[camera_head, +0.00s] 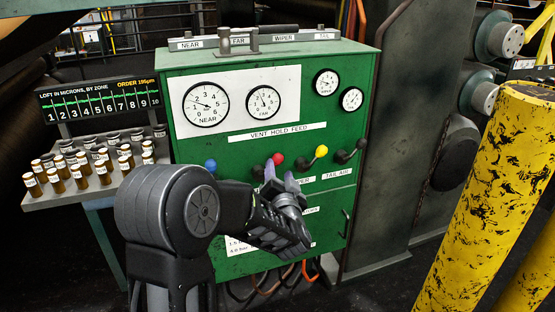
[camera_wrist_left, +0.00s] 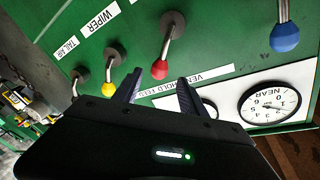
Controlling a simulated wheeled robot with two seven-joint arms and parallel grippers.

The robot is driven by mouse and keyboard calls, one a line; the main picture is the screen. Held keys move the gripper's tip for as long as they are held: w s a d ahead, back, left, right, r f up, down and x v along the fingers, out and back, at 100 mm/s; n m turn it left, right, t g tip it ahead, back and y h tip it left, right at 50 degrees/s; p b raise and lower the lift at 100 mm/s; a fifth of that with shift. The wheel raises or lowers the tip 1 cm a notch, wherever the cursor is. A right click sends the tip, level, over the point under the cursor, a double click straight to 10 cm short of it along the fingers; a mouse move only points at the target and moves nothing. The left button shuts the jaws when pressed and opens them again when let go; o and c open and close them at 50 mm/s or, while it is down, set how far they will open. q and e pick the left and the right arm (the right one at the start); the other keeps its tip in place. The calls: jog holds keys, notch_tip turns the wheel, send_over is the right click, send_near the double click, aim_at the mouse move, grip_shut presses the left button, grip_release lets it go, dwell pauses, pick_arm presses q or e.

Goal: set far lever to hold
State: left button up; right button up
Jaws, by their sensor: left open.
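The far lever with the red knob (camera_head: 277,160) is on the green panel (camera_head: 335,215), second from the left, below the "VENT HOLD FEED" strip (camera_head: 278,132). In the wrist view its red knob (camera_wrist_left: 160,69) sticks out from its pivot, leaning slightly toward the FEED end of the strip. My left gripper (camera_head: 281,176) is open in front of the panel, just below the knob in the head view. In the wrist view its fingertips (camera_wrist_left: 160,78) lie either side of the knob; whether they touch it cannot be told. The lever's base is partly hidden in the head view.
A blue-knobbed lever (camera_head: 210,165) is to the left; a yellow-knobbed one (camera_head: 321,151) and a black one (camera_head: 342,157) are to the right. Bottles stand on a shelf (camera_head: 75,197) at left. A yellow post (camera_head: 490,190) stands at right.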

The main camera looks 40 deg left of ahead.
aim_at(278, 163)
pick_arm(q)
jog(key=x, duration=0.7)
jog(key=shift+w+a, duration=0.1)
jog(key=shift+w, duration=0.05)
jog(key=shift+c, duration=0.6)
grip_shut()
dwell(0.6)
